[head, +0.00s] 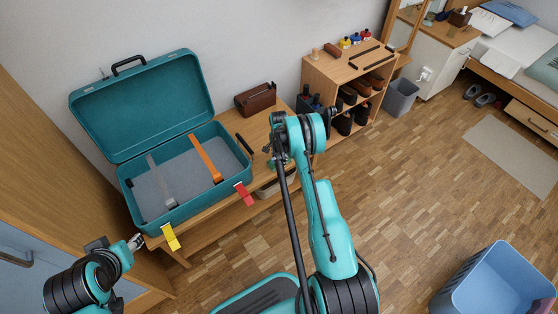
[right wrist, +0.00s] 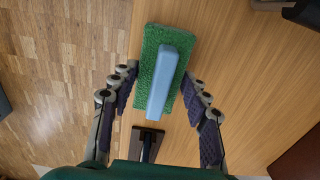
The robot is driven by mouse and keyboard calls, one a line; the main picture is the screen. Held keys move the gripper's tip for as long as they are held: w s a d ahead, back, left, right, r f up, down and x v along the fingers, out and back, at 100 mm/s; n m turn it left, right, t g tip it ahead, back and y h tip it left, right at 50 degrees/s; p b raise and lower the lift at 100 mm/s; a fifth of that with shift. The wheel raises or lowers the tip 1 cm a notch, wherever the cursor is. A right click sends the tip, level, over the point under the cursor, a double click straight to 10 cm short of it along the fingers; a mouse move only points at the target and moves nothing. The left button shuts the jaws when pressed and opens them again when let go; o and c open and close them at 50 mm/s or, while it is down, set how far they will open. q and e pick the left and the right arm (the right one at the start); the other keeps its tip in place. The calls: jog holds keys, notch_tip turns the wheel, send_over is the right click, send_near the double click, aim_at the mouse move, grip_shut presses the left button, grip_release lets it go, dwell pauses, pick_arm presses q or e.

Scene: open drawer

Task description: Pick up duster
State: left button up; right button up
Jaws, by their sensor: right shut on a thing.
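The duster is a green fuzzy pad with a light blue handle (right wrist: 165,80) in the right wrist view. It is over the wooden bench top (right wrist: 245,90). My right gripper (right wrist: 163,98) has its fingers on both sides of the duster and is shut on it. I cannot tell whether the duster is touching the bench. In the head view my right gripper (head: 279,157) is over the bench's right end, and the arm mostly hides the duster. My left gripper (head: 135,243) is empty-looking near the suitcase's front left corner; its finger gap is unclear.
A dark object (right wrist: 147,142) lies just below the duster. An open teal suitcase (head: 185,172) and a brown case (head: 256,98) stand on the bench. A shoe shelf (head: 325,68) and grey bin (head: 401,97) are to the right.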

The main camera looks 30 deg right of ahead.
aim_at(279, 156)
notch_tip(279, 156, up, 4)
jog(key=shift+r+p, duration=0.1)
jog(key=shift+p, duration=1)
jog(key=s+d+r+p, duration=0.2)
jog(key=s+r+p, duration=0.2)
jog(key=s, duration=0.7)
notch_tip(279, 156, up, 3)
jog(key=shift+s+d+f, duration=0.1)
jog(key=shift+s+d, duration=0.1)
jog(key=shift+d, duration=0.1)
